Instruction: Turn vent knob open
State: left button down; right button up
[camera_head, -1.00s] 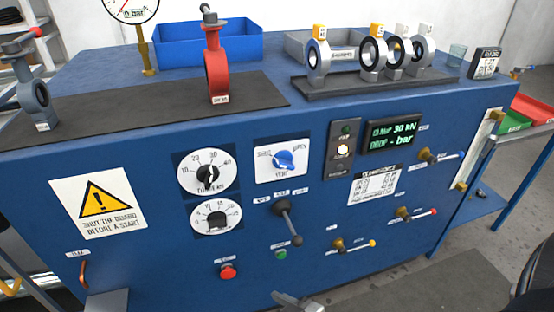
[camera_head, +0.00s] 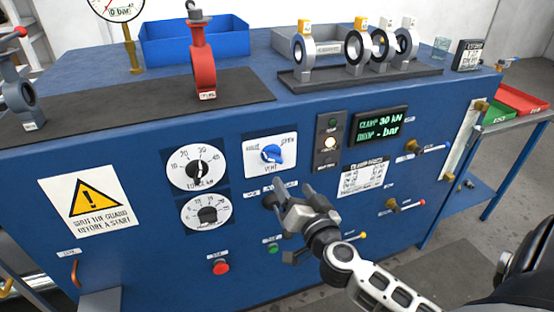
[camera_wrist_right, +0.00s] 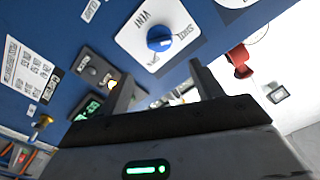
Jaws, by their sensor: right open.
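The blue vent knob (camera_head: 271,154) sits on a white plate (camera_head: 251,171) with SHUT at its left, OPEN at its upper right and VENT below. Its exact pointer angle is hard to read. My right gripper (camera_head: 292,192) is open and empty, in front of the panel, below and slightly right of the knob. In the right wrist view the knob (camera_wrist_right: 160,39) shows beyond the gap between the two open fingers (camera_wrist_right: 162,75), apart from them. My left gripper is out of view.
Two white dials (camera_head: 198,169) lie left of the knob. A dark lever (camera_head: 270,201) below it is partly hidden by my gripper. A lamp panel (camera_head: 329,142) and a display (camera_head: 381,125) stand at its right. A red button (camera_head: 221,267) and a green button (camera_head: 273,248) sit lower.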

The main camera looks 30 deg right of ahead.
aim_at(276, 159)
jog(key=x, duration=1.1)
jog(key=shift+w+b, duration=0.3)
jog(key=c, duration=1)
